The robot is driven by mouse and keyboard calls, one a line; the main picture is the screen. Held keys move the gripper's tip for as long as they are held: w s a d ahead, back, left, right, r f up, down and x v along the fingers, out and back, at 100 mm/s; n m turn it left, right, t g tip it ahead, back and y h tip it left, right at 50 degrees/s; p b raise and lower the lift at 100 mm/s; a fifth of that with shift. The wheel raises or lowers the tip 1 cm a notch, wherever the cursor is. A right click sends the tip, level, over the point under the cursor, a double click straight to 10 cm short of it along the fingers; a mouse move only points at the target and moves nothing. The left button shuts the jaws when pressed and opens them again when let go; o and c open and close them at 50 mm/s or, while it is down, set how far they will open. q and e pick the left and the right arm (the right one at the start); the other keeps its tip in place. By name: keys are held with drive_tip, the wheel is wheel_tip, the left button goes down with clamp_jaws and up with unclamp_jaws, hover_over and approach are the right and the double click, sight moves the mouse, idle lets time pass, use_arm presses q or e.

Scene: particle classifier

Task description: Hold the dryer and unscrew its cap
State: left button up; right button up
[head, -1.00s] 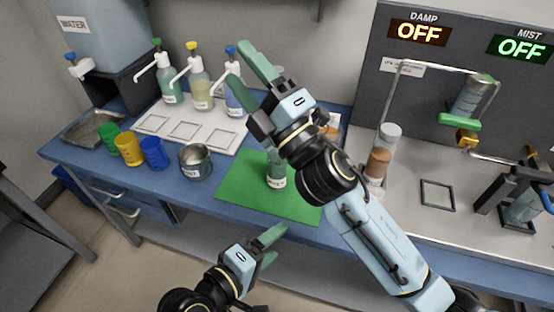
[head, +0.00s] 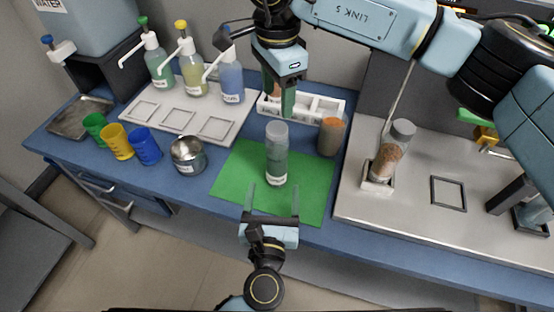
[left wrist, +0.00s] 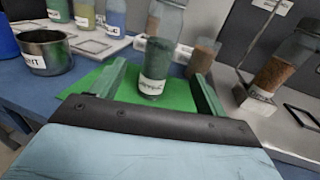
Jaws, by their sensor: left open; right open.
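A clear cylinder (head: 277,165) with green filling, a pale label and a grey cap (head: 277,130) stands upright on the green mat (head: 232,165). It looks like the dryer, but I cannot read its label. My left gripper (head: 273,200) is open in front of it, fingers pointing at it. In the left wrist view the cylinder (left wrist: 155,62) stands beyond and between the open fingers (left wrist: 158,75), apart from them; its top is cut off. My right gripper (head: 279,98) is open and empty, pointing down above and behind the cap, with the white rack behind it.
A similar capped cylinder (head: 385,160) with brown filling stands in a holder on the right plate. A metal pot (head: 188,157) and coloured cups are left. A white rack (head: 328,105) is behind.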

sight(277, 149)
use_arm(q)
drive_tip(key=w, duration=0.8)
drive_tip(key=w+d, duration=0.1)
drive_tip(key=w, duration=0.4)
